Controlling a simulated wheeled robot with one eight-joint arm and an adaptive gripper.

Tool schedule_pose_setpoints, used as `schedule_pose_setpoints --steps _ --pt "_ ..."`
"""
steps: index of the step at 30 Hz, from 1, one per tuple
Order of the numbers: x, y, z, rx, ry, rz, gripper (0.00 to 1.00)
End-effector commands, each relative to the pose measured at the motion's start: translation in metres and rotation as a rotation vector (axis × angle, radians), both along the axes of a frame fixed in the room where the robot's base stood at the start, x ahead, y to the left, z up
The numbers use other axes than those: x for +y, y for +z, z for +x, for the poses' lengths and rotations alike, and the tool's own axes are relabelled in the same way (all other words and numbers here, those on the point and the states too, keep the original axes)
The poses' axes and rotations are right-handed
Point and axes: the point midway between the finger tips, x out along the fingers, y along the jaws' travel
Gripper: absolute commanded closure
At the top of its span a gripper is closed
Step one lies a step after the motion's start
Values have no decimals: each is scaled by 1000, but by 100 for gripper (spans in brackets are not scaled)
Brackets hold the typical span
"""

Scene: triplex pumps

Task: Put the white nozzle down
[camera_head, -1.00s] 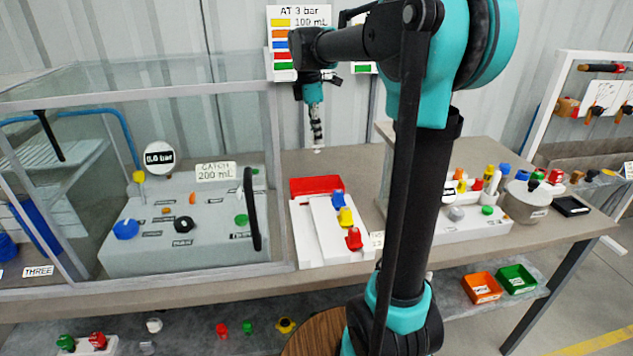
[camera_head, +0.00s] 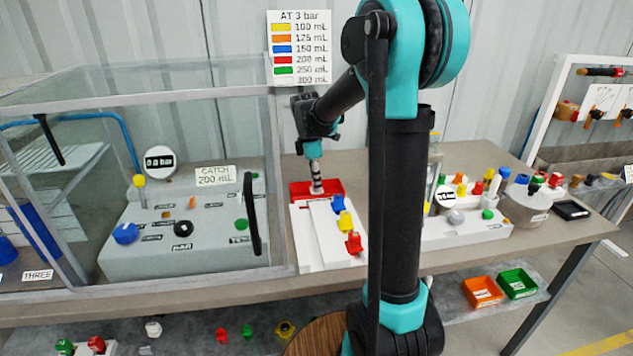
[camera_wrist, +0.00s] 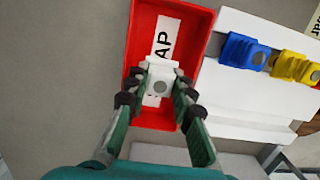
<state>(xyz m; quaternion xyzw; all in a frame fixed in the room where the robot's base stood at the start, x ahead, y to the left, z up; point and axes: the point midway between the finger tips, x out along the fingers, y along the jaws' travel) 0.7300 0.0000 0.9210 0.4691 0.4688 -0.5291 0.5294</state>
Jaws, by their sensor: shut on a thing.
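My gripper (camera_head: 317,188) points down at the red tray (camera_head: 298,190) at the back of the white nozzle rack. In the wrist view my gripper (camera_wrist: 158,84) is shut on the white nozzle (camera_wrist: 160,77), its fingers on either side. The nozzle is over the red tray (camera_wrist: 137,48) and covers part of a white label reading "AP" (camera_wrist: 166,38). I cannot tell whether the nozzle touches the tray's floor. In the head view the nozzle is very small at the fingertips.
A glass enclosure (camera_head: 271,185) stands left. Bare table lies left of the tray in the wrist view.

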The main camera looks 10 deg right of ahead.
Motion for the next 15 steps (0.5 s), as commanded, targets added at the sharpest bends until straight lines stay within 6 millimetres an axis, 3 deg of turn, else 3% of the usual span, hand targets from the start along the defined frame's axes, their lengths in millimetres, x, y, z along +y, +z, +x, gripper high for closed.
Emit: schedule_pose_setpoints --steps 10,11,15 --pt "0 -3 0 0 0 0 100" --pt "0 -3 0 0 0 0 74" --pt "0 -3 0 0 0 0 57"
